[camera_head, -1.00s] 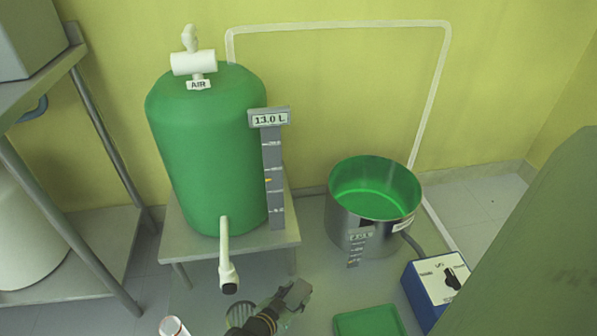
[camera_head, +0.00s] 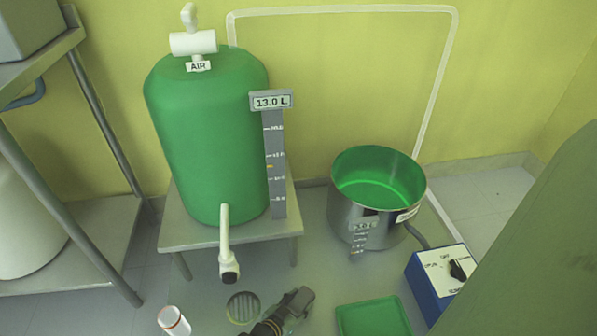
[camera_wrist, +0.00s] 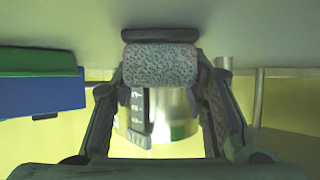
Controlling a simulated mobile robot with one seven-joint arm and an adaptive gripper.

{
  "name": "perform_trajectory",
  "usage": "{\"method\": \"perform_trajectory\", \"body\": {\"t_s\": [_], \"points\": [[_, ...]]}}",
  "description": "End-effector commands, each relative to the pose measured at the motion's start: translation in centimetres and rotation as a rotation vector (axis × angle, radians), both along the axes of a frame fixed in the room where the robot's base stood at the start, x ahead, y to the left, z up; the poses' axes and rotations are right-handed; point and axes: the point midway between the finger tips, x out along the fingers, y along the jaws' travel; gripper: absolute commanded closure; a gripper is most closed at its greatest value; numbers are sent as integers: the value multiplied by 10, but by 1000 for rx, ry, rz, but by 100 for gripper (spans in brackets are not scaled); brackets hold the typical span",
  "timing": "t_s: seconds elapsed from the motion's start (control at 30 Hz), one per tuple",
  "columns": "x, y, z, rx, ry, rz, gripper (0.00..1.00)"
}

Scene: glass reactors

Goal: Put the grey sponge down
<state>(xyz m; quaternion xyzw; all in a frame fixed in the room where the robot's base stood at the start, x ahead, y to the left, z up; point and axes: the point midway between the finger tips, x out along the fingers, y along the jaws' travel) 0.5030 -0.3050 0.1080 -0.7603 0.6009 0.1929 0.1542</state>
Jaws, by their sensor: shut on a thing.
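The grey sponge (camera_wrist: 160,66) is a speckled block at the top middle of the wrist view. My gripper (camera_wrist: 162,80) has a finger at each side of it and is shut on it. A dark rounded bar shows just above the sponge in that view; I cannot tell what it is. In the head view my gripper (camera_head: 297,303) is low in the middle, between the floor drain and the green tray. I cannot make out the sponge there, nor whether it touches anything.
A green tray (camera_head: 373,318) lies right of my gripper, with a blue switch box (camera_head: 437,280) beyond it. A steel pot (camera_head: 365,235) stands behind. A green tank (camera_head: 208,140) with a spout (camera_head: 228,250) stands on a low stand at left. A white cylinder (camera_head: 174,321) is at lower left.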

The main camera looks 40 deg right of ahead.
Motion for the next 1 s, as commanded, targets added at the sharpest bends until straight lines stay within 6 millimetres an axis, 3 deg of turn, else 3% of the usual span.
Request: {"method": "perform_trajectory", "body": {"t_s": [0.17, 0.2, 0.47, 0.87, 1.0], "points": [[0, 0, -4, 0, -1, 0, 87], [0, 0, -3, 1, -1, 0, 57], [0, 0, -2, 1, -1, 0, 40], [0, 0, 3, 1, 0, 0, 39], [-3, 21, 12, 4, -3, 1, 39]]}}
